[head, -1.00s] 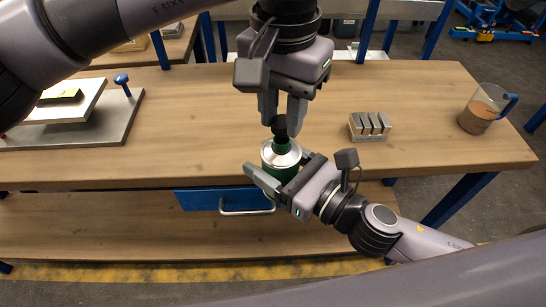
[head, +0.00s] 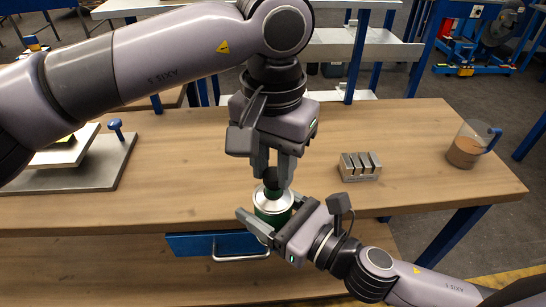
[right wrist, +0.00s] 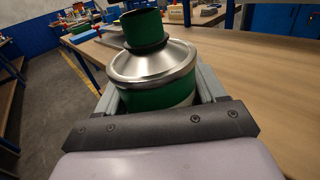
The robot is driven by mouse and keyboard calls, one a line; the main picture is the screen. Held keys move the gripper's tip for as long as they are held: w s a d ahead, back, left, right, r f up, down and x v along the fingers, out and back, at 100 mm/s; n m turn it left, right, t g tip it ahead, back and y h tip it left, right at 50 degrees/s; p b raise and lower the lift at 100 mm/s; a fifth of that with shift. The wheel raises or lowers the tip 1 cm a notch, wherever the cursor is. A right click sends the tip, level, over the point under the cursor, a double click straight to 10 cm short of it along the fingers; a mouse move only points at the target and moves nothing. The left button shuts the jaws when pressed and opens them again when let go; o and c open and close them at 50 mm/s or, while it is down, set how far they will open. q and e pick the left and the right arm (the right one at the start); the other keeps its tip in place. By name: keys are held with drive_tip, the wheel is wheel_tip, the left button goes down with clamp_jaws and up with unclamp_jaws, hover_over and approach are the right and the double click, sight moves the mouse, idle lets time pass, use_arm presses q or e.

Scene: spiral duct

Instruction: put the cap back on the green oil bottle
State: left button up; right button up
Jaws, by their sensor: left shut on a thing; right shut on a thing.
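My right gripper (head: 258,226) is shut on the bottle's body, one finger along each side. My left gripper (head: 272,180) points down from above, shut on the black cap (head: 270,174). The cap is directly over the neck, touching or nearly so. I cannot tell whether it is seated; the fingers partly hide it.
The wooden table (head: 400,135) has clear room around the bottle. A metal slotted block (head: 360,168) and a jug of brown liquid (head: 466,152) are to the right. A metal plate with a blue knob (head: 115,124) lies left. A blue drawer (head: 190,244) is below the front edge.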

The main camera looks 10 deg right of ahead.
use_arm(q)
drive_tip(key=shift+f, duration=0.3)
drive_tip(key=shift+f, duration=0.6)
idle(0.4)
drive_tip(key=m, duration=0.6)
drive_tip(key=shift+m, duration=0.4)
drive_tip(key=o, duration=1)
drive_tip(key=shift+r, duration=2.3)
drive_tip(key=shift+c, duration=0.4)
